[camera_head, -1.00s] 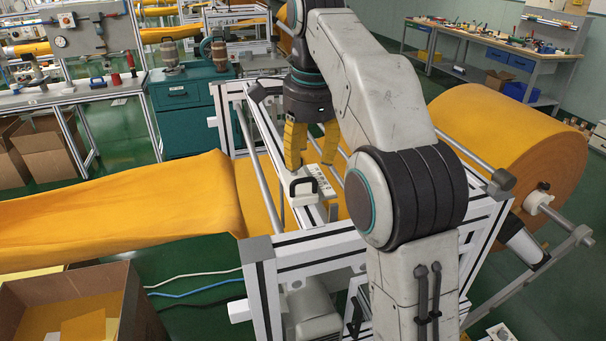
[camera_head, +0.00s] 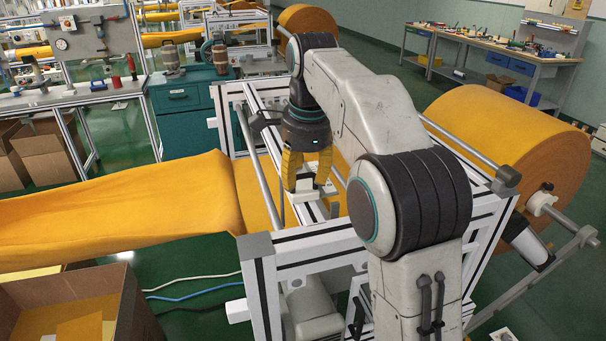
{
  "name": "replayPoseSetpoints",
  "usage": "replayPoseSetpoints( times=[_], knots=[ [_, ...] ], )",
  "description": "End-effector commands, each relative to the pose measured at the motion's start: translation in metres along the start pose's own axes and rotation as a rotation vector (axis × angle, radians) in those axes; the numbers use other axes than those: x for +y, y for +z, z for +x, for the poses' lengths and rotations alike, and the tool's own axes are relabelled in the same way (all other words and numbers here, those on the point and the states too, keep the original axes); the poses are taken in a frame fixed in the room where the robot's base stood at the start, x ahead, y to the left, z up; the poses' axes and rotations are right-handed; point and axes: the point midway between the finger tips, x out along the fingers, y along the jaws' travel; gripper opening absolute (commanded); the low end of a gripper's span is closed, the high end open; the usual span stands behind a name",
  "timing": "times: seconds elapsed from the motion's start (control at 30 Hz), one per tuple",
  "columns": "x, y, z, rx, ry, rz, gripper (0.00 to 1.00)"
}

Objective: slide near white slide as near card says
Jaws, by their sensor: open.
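The near white slide (camera_head: 302,196) sits on the rail of the aluminium frame, below my gripper. My gripper (camera_head: 307,180) points down with its two yellow fingers apart, one on each side of the slide's upper part. I cannot tell whether the fingers touch it. The slide's dark handle is mostly hidden by the fingers. The card with printed marks beside the slide is hidden behind my gripper now, so its marking cannot be read.
Orange felt (camera_head: 110,205) runs left from the aluminium frame (camera_head: 310,255). A large felt roll (camera_head: 510,145) stands on the right. A grey bar (camera_head: 258,165) runs close left of my gripper. An open cardboard box (camera_head: 125,305) is at the lower left.

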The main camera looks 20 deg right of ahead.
Motion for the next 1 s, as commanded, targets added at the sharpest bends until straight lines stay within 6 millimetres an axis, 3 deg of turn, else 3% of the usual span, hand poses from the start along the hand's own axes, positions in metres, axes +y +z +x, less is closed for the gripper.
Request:
replayPoseSetpoints(
  times=[0.2,0.73,1.0],
  knots=[
    [0.0001,0.0000,0.0000,0.000,0.001,0.000,0.48],
    [0.0002,0.0000,0.0000,0.000,0.001,0.000,0.00],
    [0.0009,0.0000,0.0007,0.000,0.005,0.000,0.00]
  ],
)
